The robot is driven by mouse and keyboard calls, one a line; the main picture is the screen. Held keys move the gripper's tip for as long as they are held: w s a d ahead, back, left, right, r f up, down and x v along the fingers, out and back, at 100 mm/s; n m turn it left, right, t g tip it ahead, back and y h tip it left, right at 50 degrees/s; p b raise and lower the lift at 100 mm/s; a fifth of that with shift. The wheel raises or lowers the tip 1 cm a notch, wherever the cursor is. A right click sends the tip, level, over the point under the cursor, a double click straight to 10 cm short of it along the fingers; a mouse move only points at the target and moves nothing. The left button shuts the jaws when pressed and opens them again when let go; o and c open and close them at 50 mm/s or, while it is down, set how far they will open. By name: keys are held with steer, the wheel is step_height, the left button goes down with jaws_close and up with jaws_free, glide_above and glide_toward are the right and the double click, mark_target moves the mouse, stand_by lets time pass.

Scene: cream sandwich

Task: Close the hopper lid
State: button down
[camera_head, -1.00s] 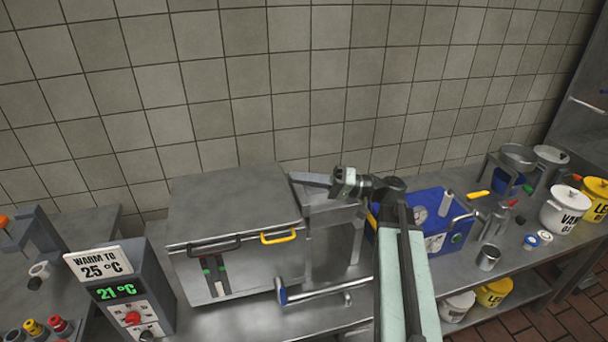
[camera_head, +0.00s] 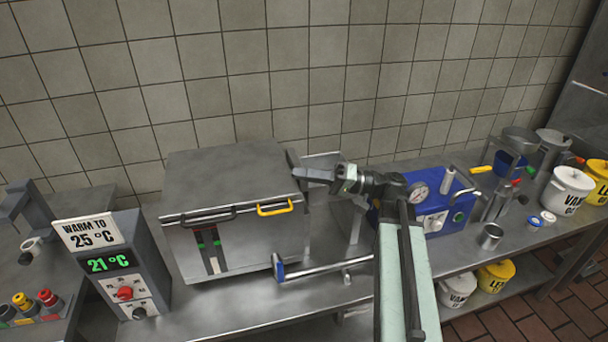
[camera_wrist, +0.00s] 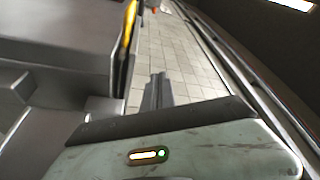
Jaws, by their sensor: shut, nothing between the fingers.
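A steel box (camera_head: 245,240), seemingly the hopper, stands left of centre in the head view. Its flat metal lid (camera_head: 230,170) appears to lie level across the top; any gap underneath is too small to judge. A dark handle (camera_head: 208,217) and a yellow handle (camera_head: 275,208) are along the front edge. The yellow handle also shows at the top of the wrist view (camera_wrist: 128,28). My gripper (camera_head: 291,160) is shut and empty by the lid's right edge; I cannot tell whether it touches. Its closed dark fingers also show in the wrist view (camera_wrist: 157,88).
A control unit (camera_head: 110,265) reading 21 °C stands left of the box. A blue-ended lever (camera_head: 320,268) crosses low in front. A blue gauge machine (camera_head: 435,210) stands right of my arm. Pots and a metal cup (camera_head: 489,237) are farther right.

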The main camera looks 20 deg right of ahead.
step_height(320, 180, up, 5)
steer(key=p, duration=0.5)
steer(key=d+f+b, duration=0.4)
steer(key=d, duration=0.5)
steer(key=shift+d+f, duration=0.15)
steer(key=shift+d, duration=0.1)
steer(key=shift+s, duration=0.1)
